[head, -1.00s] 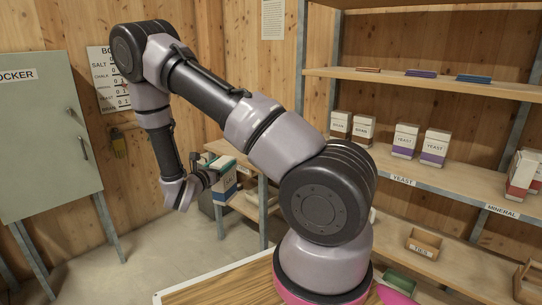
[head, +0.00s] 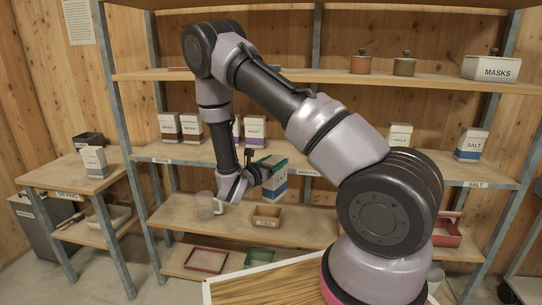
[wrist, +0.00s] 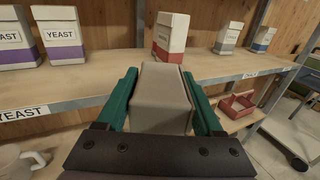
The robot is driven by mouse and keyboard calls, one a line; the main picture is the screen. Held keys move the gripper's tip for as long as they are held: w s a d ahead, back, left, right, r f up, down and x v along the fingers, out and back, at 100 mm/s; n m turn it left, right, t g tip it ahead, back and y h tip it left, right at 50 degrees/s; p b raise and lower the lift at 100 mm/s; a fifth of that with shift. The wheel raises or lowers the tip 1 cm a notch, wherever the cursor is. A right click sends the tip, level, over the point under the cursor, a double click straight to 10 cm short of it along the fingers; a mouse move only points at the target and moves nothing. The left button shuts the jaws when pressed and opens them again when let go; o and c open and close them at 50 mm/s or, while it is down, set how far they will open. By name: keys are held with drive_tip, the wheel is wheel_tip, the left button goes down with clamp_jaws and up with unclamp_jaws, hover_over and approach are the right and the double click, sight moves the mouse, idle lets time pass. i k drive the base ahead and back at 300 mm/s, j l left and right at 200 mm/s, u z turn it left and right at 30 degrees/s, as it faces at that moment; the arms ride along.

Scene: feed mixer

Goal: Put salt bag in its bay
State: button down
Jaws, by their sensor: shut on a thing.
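My gripper (head: 262,172) is shut on the salt bag (head: 274,185), a white bag with a blue lower band, held in the air in front of the middle shelf. In the wrist view the bag (wrist: 162,98) shows a plain grey face between the teal fingers of my gripper (wrist: 159,78). Another salt bag (head: 472,145) stands at the right end of the middle shelf, above the SALT label (head: 476,184). It also shows at the far right in the wrist view (wrist: 262,40).
A chalk bag (head: 399,137) stands left of the shelved salt bag, with bare shelf between them. Yeast bags (head: 255,130) stand behind my forearm. A mineral bag (wrist: 171,36) is ahead in the wrist view. A red tray (head: 446,234) sits lower right. A cup (head: 206,204) is below my gripper.

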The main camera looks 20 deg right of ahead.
sight(445, 164)
drive_tip(key=k+l+z, duration=0.1)
drive_tip(key=l+z, duration=0.7)
drive_tip(key=l, duration=0.15)
drive_tip(key=l+z, duration=0.4)
drive_tip(key=l, duration=0.15)
